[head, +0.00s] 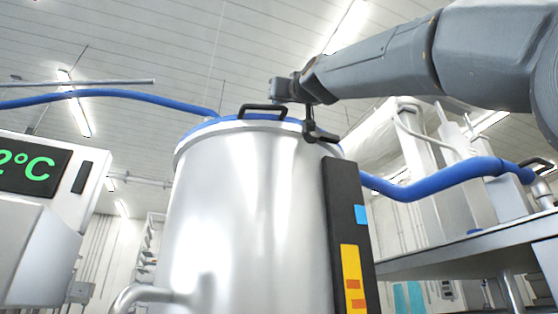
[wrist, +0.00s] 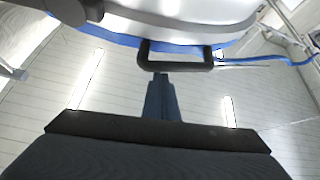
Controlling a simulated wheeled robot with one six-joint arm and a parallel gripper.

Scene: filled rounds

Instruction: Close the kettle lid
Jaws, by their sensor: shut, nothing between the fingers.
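The kettle (head: 250,215) is a tall, shiny steel cylinder in the middle of the head view. A blue band (head: 212,122) shows along its top, with the black lid handle (head: 263,108) just above it. The lid looks low over the rim; I cannot tell whether a gap is left. In the wrist view, the handle (wrist: 178,66) is a black bar beside the blue edge. My gripper (head: 279,90) is above the rim, just right of the handle. Its shut, empty fingers (wrist: 160,82) point toward the handle; contact is unclear.
A black bracket (head: 317,131) stands at the rim's right. Blue hoses (head: 130,95) run behind the kettle to both sides. A box with a green temperature display (head: 30,170) is at left. A metal bench (head: 480,245) is at right. Open space lies above the kettle's left side.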

